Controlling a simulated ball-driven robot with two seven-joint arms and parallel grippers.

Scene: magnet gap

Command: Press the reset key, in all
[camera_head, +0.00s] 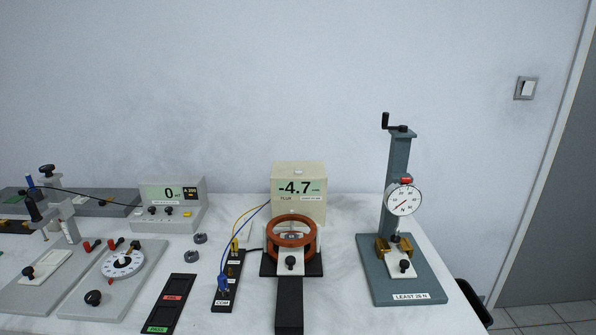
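A cream flux meter box (312,211) stands at the back centre of the table and its display (299,188) reads -4.7. A small pale key (298,172) sits on top of it; a small label on its front is too small to read. A grey meter (160,219) to the left reads 0 mT and has dark knobs and a small yellow key (187,214) on its front. No key in view has a readable reset label. Neither of my grippers is in view.
A copper-coloured coil (277,231) on a black stand is before the flux meter. A dark terminal strip (229,281) with blue and yellow leads, a PASS/FAIL tray (191,288), a dial plate (137,281) and two grey rings are left. A gauge stand (399,160) is right.

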